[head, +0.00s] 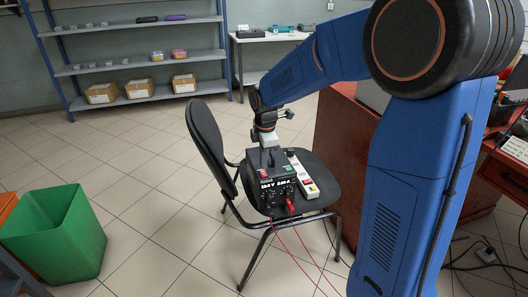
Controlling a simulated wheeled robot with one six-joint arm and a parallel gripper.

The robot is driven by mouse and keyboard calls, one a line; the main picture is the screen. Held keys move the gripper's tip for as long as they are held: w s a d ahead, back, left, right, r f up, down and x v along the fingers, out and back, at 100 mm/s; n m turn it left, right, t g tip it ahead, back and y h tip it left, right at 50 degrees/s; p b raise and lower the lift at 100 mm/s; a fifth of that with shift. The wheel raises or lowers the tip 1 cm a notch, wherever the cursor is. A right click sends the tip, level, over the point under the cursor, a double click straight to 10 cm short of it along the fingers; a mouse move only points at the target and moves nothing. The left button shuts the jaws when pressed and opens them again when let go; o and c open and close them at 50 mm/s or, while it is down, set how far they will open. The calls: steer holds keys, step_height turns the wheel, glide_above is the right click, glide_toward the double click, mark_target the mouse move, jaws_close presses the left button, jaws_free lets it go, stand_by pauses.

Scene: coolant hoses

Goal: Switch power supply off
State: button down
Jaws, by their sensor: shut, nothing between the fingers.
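The power supply (278,190) is a black box on the seat of a black chair (315,175). Its front display shows lit white digits, too small to read surely. Red leads (291,209) run from its front down towards the floor. A white power strip (301,176) with a red switch lies on the seat, just right of the power supply. My gripper (268,148) points down over the top rear of the power supply and is shut and empty. I cannot tell whether its tips touch the box.
The chair's backrest (207,139) rises left of the power supply. A reddish-brown desk (350,150) stands to the right. A green bin (60,232) is at lower left. A shelf (140,55) with boxes stands at the back.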

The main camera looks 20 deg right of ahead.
mark_target(263, 173)
steer(key=shift+w+f, duration=0.1)
steer(key=shift+f, duration=0.85)
steer(key=shift+f, duration=0.1)
